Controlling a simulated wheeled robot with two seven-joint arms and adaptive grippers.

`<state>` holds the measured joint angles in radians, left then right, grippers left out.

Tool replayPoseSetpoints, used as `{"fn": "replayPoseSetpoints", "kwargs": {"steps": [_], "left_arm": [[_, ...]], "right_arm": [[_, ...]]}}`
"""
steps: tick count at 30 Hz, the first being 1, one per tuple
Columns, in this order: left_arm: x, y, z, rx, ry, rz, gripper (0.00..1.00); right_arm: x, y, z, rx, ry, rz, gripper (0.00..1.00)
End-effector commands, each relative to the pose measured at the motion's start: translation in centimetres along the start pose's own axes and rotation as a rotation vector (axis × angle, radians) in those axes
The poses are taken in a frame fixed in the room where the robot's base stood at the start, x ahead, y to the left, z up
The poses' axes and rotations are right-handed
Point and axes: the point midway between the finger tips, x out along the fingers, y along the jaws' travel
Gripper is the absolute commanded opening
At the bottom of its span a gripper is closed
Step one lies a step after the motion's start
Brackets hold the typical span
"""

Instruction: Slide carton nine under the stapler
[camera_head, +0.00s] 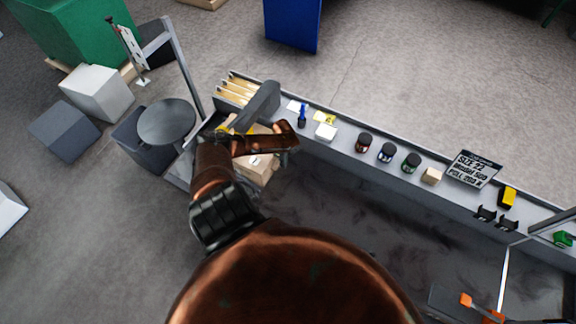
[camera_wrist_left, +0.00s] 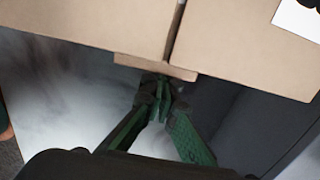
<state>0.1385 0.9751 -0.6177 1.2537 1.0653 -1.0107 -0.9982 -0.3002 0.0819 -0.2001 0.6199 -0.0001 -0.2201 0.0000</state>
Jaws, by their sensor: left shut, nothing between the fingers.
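A tan carton (camera_head: 262,168) lies at the left end of the grey bench, partly hidden by my left arm. In the left wrist view the carton (camera_wrist_left: 90,28) fills the top, with a seam between its flaps and a white label at right. I cannot read a number on it. My left gripper (camera_wrist_left: 161,84) is shut and empty, its green fingertips close to a small tab at the carton's edge; touching or apart is unclear. A dark grey angular arm (camera_head: 264,99), perhaps the stapler, rises just behind the carton. My right gripper is not in view.
The bench's back ledge (camera_head: 340,146) holds several small jars, a small box (camera_head: 431,176) and a sign (camera_head: 473,169). A round grey stool (camera_head: 167,122) and a metal post (camera_head: 187,65) stand left of the bench. The bench top right of the carton looks clear.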

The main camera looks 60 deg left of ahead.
Motion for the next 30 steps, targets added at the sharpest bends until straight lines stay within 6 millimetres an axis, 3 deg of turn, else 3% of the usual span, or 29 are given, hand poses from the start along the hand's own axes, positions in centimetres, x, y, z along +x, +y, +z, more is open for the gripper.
{"fn": "replayPoseSetpoints", "kwargs": {"steps": [8, 15, 24, 30], "left_arm": [[-0.1, 0.1, -0.4, 0.000, 0.002, 0.000, 0.00], [-0.3, 0.7, -3.6, -0.004, 0.004, 0.001, 0.00], [-6.7, 0.7, -3.2, -0.006, -0.001, -0.001, 0.00], [-9.2, 0.8, -3.2, -0.007, -0.001, 0.000, 0.00]], "right_arm": [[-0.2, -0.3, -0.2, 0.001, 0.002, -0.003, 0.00], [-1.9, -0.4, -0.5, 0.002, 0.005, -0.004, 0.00], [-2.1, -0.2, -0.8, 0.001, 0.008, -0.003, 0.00], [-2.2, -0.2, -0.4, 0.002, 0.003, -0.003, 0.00]]}}
